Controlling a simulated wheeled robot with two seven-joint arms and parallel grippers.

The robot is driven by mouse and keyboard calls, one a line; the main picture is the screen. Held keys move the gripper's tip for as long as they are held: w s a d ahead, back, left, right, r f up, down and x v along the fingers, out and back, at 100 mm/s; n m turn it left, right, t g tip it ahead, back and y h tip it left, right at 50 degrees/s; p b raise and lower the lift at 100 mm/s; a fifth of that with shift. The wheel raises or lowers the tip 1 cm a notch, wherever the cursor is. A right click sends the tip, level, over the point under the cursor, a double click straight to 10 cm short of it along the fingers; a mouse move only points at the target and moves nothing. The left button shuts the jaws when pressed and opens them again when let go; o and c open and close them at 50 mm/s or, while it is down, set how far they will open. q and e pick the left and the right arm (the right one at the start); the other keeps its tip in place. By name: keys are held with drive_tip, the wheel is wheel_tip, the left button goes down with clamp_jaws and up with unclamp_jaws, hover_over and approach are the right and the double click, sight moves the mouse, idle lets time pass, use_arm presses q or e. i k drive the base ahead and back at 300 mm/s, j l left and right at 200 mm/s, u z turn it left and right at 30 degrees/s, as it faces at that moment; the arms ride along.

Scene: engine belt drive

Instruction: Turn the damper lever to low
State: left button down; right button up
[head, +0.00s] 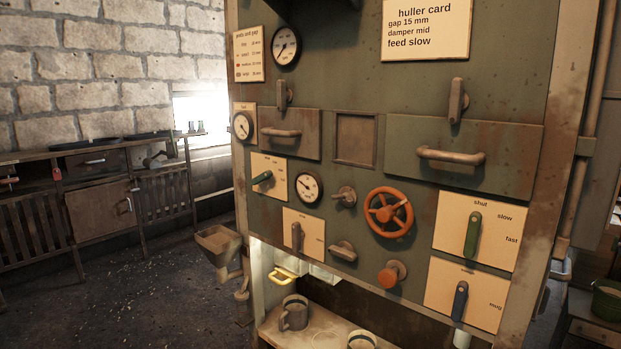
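A green panel carries several levers, and I cannot read which one is the damper lever. A small dark green lever (262,177) lies near horizontal, tilted up to the right, on a cream plate at the left with labels too small to read. A grey lever (296,236) stands upright on a cream plate below it, its labels also unreadable. A green lever (473,235) stands upright on a plate marked shut, slow, fast. A blue lever (460,301) stands near upright on a plate marked mug at its right. Neither of my grippers shows.
An orange handwheel (388,212), an orange knob (391,274) and drawer handles (450,156) stick out of the panel. Mugs (294,312) stand on a shelf below. The floor at left is open.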

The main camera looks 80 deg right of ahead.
sight(265, 176)
drive_tip(key=z, duration=2.3)
drive_tip(key=j+z, duration=0.15)
drive_tip(key=i, duration=0.05)
